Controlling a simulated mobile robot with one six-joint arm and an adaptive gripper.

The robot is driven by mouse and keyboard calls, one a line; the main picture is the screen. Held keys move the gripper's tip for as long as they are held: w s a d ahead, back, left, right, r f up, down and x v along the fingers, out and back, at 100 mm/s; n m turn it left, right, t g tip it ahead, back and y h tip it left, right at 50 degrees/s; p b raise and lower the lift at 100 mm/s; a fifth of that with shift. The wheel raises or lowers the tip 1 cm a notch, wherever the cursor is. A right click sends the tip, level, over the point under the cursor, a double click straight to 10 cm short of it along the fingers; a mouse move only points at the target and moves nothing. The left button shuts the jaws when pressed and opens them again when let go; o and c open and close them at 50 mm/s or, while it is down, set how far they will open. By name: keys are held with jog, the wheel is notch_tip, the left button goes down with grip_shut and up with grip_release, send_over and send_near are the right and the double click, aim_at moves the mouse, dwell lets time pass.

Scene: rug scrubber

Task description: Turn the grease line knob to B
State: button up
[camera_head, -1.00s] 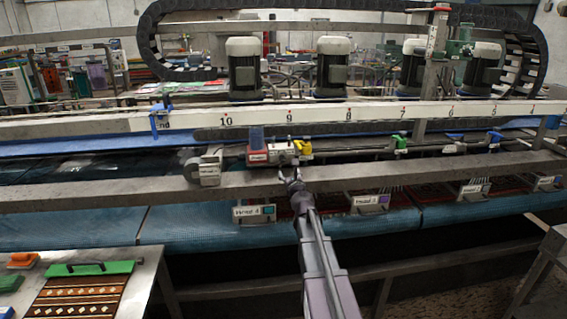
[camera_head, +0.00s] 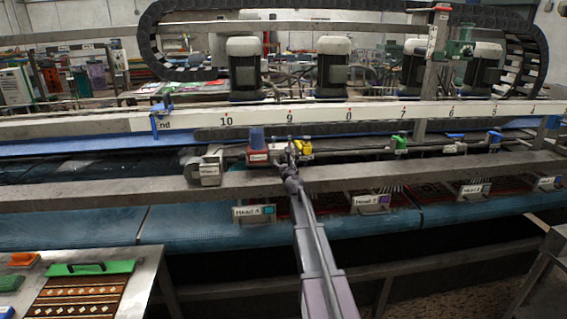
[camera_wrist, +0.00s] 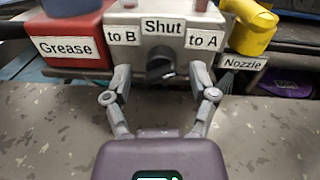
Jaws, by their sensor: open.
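The grease line knob (camera_wrist: 160,68) is a dark knob on the front of a grey valve block (camera_wrist: 185,18). Labels "to B", "Shut" and "to A" sit left of, above and right of it. I cannot tell clearly which label it points to. My gripper (camera_wrist: 160,82) is open, with one finger on each side of the knob, and no contact with it shows. In the head view, my gripper (camera_head: 291,166) is in front of the valve block and hides most of it and the knob.
A red box labelled "Grease" (camera_wrist: 65,50) adjoins the block on the left, and a yellow nozzle part (camera_wrist: 250,30) is on the right. A grey rail (camera_head: 400,172) runs below. A table with a patterned rug (camera_head: 75,297) stands at lower left.

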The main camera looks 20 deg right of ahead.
grip_shut()
